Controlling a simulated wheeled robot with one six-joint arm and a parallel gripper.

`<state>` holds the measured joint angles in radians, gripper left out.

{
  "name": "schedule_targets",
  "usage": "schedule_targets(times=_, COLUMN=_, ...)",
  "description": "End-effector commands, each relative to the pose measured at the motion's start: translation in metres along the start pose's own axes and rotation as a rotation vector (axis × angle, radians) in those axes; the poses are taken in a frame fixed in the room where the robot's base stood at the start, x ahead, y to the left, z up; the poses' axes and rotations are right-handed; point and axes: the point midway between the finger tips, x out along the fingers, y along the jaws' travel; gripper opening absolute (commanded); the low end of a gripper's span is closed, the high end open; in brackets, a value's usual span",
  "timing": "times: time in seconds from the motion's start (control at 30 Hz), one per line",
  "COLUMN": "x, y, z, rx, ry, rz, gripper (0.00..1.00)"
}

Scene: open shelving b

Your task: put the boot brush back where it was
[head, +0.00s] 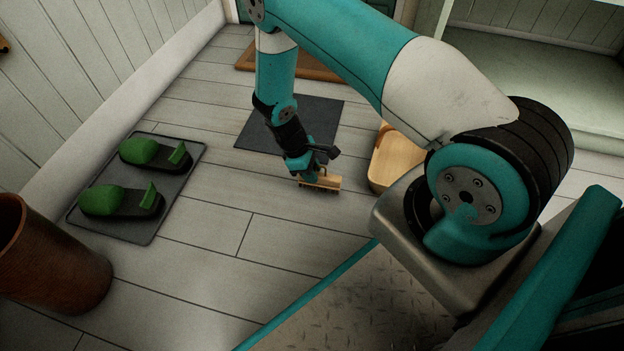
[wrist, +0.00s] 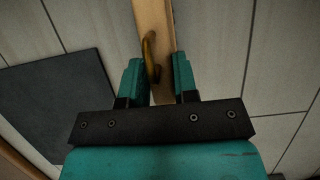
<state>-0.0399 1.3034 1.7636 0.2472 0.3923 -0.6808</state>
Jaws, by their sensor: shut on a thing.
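The boot brush (head: 322,182) has a pale wooden back with a darker lower edge. My gripper (head: 312,174) points down and is shut on it, low over the floor. I cannot tell whether the brush touches the boards. In the wrist view the brush's wooden body (wrist: 154,22) runs up between the two teal fingers of my gripper (wrist: 158,78). A curved brown loop or hook (wrist: 149,52) shows on it there. The fingers hide part of the brush.
A dark floor mat (head: 290,120) lies just behind my gripper. A light wooden box (head: 388,165) stands to the right. At left are a grey tray (head: 143,233) with green shoes (head: 120,200) and a brown bin (head: 50,262). Floorboards in front are clear.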

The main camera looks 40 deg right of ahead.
Motion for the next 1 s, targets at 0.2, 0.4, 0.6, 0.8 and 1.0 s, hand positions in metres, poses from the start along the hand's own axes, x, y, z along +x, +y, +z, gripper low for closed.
schedule_targets(times=0.2, x=0.02, y=0.0, z=-0.008, rx=0.0, ry=0.0, rz=0.0, gripper=0.0)
schedule_targets(times=0.4, x=0.02, y=0.0, z=-0.008, rx=0.0, ry=-0.001, rz=0.0, gripper=0.0)
schedule_targets(times=0.6, x=0.021, y=0.0, z=-0.009, rx=0.0, ry=0.0, rz=0.0, gripper=0.53)
schedule_targets(times=0.8, x=0.021, y=0.0, z=-0.009, rx=0.0, ry=0.0, rz=0.0, gripper=0.53)
schedule_targets(times=1.0, x=0.007, y=0.0, z=-0.007, rx=-0.001, ry=0.001, rz=0.001, gripper=0.53)
